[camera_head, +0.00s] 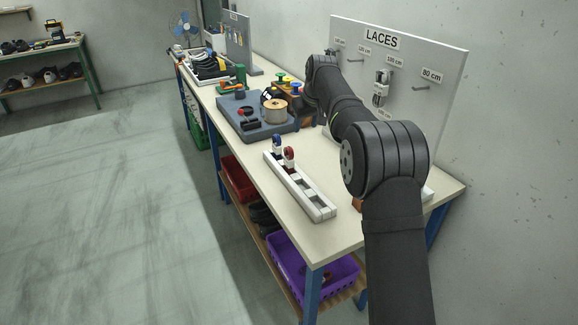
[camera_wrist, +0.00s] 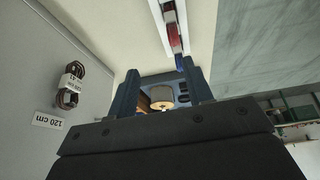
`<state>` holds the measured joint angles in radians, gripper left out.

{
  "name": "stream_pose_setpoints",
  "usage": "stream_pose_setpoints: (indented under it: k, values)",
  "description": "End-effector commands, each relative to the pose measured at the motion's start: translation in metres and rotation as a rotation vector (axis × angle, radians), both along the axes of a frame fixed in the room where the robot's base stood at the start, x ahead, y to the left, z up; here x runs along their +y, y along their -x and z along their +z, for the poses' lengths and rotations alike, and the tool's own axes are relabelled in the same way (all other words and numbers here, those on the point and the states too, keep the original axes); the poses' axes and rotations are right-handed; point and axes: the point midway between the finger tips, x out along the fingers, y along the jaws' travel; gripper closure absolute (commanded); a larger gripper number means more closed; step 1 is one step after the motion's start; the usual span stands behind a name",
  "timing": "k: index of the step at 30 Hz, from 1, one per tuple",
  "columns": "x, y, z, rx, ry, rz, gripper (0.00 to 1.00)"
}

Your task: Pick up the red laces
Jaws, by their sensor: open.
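The red laces (camera_head: 289,156) stand upright in a long white slotted rack (camera_head: 318,211) near the table's front edge. The blue laces (camera_head: 277,143) stand just behind them in the same rack. In the wrist view the red laces (camera_wrist: 172,36) show in the rack near the top, with the blue laces (camera_wrist: 180,62) beside them, partly hidden by a finger. My gripper (camera_wrist: 160,70) is open with nothing between its fingers. It is apart from the red laces, off to one side of the rack; in the head view my arm hides most of it.
A grey tray (camera_head: 252,130) with a wooden spool (camera_head: 275,111) lies behind the rack. A grey LACES board (camera_head: 425,105) with hooks and hanging laces stands along the wall side. A purple crate (camera_head: 285,262) is under the table. The tabletop around the rack's near end is clear.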

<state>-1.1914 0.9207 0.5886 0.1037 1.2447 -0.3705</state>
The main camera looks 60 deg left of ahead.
Motion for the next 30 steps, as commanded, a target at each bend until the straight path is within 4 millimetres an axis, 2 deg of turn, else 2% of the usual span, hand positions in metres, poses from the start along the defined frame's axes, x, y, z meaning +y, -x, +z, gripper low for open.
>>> stream_pose_setpoints:
  k: [1, 5, 8, 21, 30]
  values:
    - [0.007, 0.009, -0.009, 0.018, 0.003, 0.015, 0.54]
    - [0.016, 0.02, -0.022, 0.04, 0.006, 0.033, 0.54]
    - [0.021, 0.021, -0.036, 0.043, 0.009, 0.034, 0.54]
    - [0.055, 0.02, -0.119, 0.041, 0.007, 0.032, 0.54]
    - [0.063, 0.019, -0.138, 0.04, 0.006, 0.032, 0.54]
